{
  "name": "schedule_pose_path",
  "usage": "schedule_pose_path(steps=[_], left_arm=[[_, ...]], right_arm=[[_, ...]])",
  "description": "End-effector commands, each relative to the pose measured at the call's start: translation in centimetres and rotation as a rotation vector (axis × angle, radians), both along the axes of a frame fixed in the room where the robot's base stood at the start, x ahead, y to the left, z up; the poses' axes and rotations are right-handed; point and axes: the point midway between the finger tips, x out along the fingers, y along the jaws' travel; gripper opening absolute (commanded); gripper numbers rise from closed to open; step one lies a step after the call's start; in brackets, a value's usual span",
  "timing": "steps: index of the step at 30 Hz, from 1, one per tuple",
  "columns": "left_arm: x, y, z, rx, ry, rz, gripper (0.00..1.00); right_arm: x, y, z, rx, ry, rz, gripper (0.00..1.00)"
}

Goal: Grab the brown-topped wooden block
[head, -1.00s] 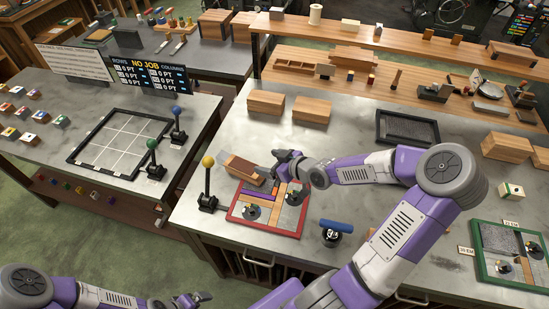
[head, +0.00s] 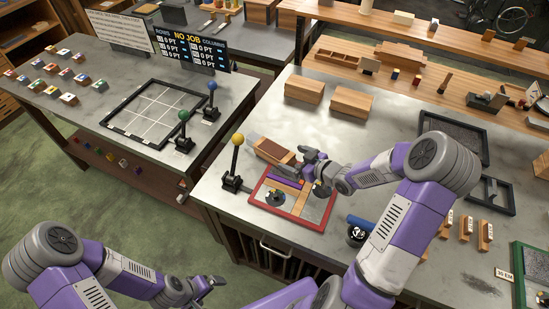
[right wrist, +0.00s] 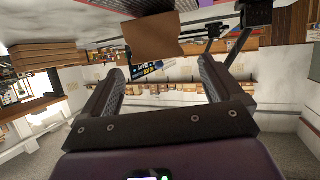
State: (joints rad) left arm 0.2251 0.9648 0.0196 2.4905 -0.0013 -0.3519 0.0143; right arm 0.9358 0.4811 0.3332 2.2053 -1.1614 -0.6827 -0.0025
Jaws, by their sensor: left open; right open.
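The brown-topped wooden block (head: 275,151) lies on the grey workbench, behind the red-framed tray and right of the yellow-knobbed lever. A brown face, probably the same block, shows at the top of the right wrist view (right wrist: 152,36), beyond the fingertips. My right gripper (head: 304,158) is open and empty, just right of the block, above the tray's back edge. Its fingers (right wrist: 163,72) point toward the block and do not enclose it. Whether a fingertip touches it is unclear. My left gripper (head: 212,284) is open and empty, low at the left, over the floor in front of the bench.
The red-framed tray (head: 256,196) holds wooden and purple strips and small black-based knobs. The yellow-knobbed lever (head: 235,160) stands close left of the block. Two plain wooden blocks (head: 304,90) (head: 351,102) stand behind. A blue-handled stamp (head: 356,234) is right of the tray.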

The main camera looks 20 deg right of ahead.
Motion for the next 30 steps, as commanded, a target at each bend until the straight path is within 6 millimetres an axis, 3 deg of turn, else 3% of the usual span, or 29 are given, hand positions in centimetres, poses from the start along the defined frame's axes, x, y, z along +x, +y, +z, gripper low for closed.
schedule_pose_path(steps=[8, 21, 30], left_arm=[[0.0, 0.0, -0.6, 0.000, 0.000, -0.001, 0.98], [0.0, 0.0, -0.9, 0.000, 0.000, 0.000, 0.98], [0.0, 0.0, -0.9, 0.000, 0.000, 0.000, 0.98]], right_arm=[[1.5, 0.6, -0.9, -0.003, -0.009, 0.011, 0.94], [6.6, 2.6, -2.4, -0.004, -0.009, 0.010, 0.94], [7.0, 2.7, -2.5, -0.006, -0.008, 0.008, 0.94]])
